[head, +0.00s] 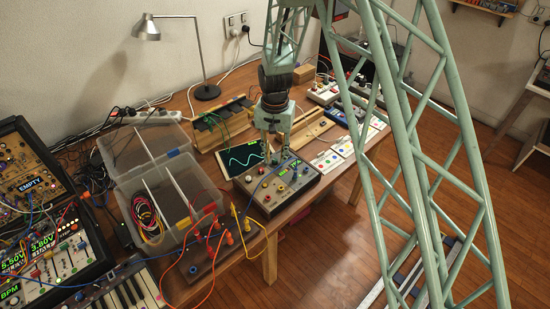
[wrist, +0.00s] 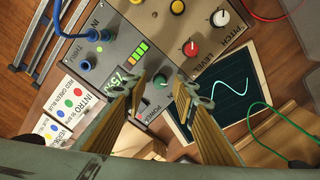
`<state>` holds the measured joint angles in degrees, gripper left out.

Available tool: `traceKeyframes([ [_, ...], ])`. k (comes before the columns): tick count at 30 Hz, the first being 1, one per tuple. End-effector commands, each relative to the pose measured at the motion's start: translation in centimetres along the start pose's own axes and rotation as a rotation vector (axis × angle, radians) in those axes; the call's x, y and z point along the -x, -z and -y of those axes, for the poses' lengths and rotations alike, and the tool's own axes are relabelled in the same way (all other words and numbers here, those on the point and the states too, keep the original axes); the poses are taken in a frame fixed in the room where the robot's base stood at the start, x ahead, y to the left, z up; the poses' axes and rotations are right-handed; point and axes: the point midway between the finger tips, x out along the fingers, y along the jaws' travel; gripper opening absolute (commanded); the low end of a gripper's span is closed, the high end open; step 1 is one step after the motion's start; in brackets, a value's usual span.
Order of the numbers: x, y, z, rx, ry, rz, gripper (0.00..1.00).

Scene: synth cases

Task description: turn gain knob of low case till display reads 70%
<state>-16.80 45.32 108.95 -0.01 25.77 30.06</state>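The low grey case (head: 262,203) stands on the bench, with coloured knobs and a green display on its top panel. My gripper (head: 273,157) points down over its far part. In the wrist view, my gripper (wrist: 166,88) is open, one finger on each side of a small green knob (wrist: 160,80); contact cannot be told. The knob's label is hidden, so I cannot confirm it is gain. The display (wrist: 127,78) seems to read about 75%, partly covered by the left finger. A bar meter (wrist: 138,54) is lit beside it.
Blue plugs (wrist: 86,63) with cables rise from the panel. A screen with a wave trace (head: 244,158) lies behind the case. A clear divided bin (head: 165,195) and orange and yellow cables stand to the left. Printed cards (head: 325,161) lie to the right.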

Motion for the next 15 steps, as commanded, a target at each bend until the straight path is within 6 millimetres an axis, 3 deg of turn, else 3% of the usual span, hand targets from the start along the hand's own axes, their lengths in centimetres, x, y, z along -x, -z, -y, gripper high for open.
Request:
traceKeyframes([
  [11, -0.29, 0.02, 0.01, 0.0, 0.0, -0.001, 0.26],
  [15, -0.29, 0.02, 0.01, 0.0, 0.0, -0.001, 0.16],
])
